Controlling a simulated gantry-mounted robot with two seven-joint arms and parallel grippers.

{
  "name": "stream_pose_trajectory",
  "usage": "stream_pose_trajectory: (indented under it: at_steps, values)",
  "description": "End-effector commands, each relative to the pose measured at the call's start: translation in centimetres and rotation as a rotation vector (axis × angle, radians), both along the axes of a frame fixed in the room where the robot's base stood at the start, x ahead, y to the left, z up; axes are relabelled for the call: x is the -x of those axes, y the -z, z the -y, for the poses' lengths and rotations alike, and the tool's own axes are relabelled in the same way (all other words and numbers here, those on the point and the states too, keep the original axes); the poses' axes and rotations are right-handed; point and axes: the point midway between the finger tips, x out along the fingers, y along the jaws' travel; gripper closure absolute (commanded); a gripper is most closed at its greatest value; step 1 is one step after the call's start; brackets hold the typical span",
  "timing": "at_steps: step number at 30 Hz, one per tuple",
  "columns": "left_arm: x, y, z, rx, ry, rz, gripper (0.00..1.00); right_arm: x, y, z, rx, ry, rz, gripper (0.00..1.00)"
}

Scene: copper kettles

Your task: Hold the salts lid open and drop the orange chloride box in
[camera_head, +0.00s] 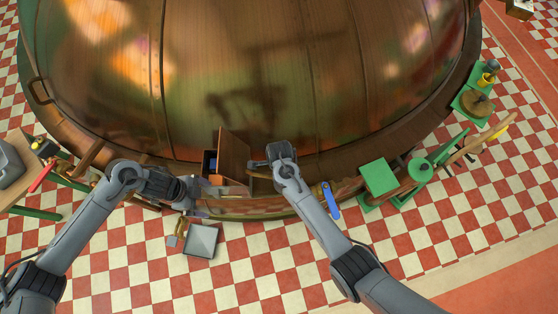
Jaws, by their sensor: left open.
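The salts box is a small wooden box with a dark blue inside (209,162), standing against the copper kettle. Its brown lid (234,156) stands raised, tilted up on its right side. My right gripper (257,167) is at the right of the lid, close to it; its fingers are mostly hidden under the wrist, and I cannot tell if it touches. My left gripper (199,202) is open, just below and left of the salts box.
The big copper kettle (260,80) fills the back. A grey square tray (201,240) lies below my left gripper. A blue-handled tool (331,200) lies right of my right arm. Green stands (378,177) are at the right, a table (15,175) at the left.

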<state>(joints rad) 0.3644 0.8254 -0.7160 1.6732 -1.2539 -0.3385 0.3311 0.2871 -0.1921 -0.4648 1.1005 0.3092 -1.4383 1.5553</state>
Motion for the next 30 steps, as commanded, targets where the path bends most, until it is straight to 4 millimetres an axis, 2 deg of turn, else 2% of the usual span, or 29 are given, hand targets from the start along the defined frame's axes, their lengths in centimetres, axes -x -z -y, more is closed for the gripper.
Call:
stream_pose_trajectory:
  at_steps: [1,21,30]
  values:
    - [0.7,-0.1,-0.1,-0.001,0.002,0.000,0.00,0.2,-0.1,-0.7,-0.009,-0.003,-0.002,1.00]
    - [8.6,-1.2,-0.3,0.000,0.001,-0.002,0.00,0.1,-0.1,-0.7,-0.009,-0.003,-0.001,1.00]
    - [10.3,-1.6,-0.3,0.000,0.001,0.000,0.00,0.1,-0.1,-0.7,-0.009,-0.003,-0.001,1.00]
